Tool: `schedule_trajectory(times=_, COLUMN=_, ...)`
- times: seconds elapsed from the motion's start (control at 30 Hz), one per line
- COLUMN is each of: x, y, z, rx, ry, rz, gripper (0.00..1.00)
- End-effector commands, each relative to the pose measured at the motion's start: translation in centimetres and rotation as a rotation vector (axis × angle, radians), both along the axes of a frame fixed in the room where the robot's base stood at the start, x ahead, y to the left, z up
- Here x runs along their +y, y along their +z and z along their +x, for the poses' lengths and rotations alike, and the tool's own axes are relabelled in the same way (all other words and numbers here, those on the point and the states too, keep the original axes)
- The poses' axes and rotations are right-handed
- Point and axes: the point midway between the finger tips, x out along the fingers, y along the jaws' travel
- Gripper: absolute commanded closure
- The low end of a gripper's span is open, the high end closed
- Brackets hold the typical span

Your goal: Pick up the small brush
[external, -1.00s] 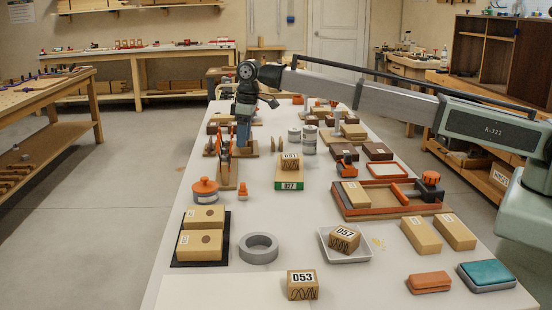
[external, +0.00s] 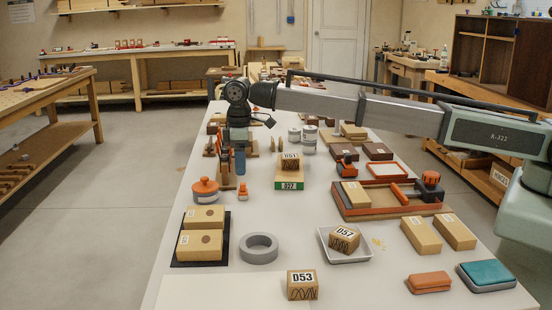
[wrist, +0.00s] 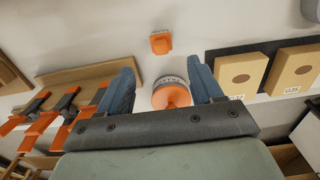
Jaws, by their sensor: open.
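No thing shows clear bristles. The likeliest small brush is a small orange piece (external: 243,190) with a narrow top and wider base, standing on the white bench right of a round orange-lidded pot (external: 205,190). In the wrist view the small orange piece (wrist: 160,43) lies beyond my fingertips. The pot's orange top (wrist: 171,96) shows between my two blue fingers. My gripper (external: 240,168) points down above the bench, behind the orange piece and pot in the external view. In the wrist view my gripper (wrist: 163,80) is open, with nothing held between its fingers.
Clamps with orange parts (wrist: 65,115) stand on a wooden board close to my gripper. A black tray (external: 228,240) with two wooden blocks, a grey ring (external: 259,248) and a green-based block stack (external: 289,183) are nearby. Bare bench lies around the small orange piece.

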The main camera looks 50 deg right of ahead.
Motion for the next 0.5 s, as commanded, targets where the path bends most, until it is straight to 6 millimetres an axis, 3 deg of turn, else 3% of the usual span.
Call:
schedule_trajectory(times=0.1, x=0.0, y=-1.7, z=0.0, rx=0.001, ry=0.0, rz=0.0, gripper=0.34)
schedule_trajectory(times=0.5, x=-0.1, y=-4.6, z=-0.4, rx=0.002, ry=0.0, rz=-0.001, gripper=0.34)
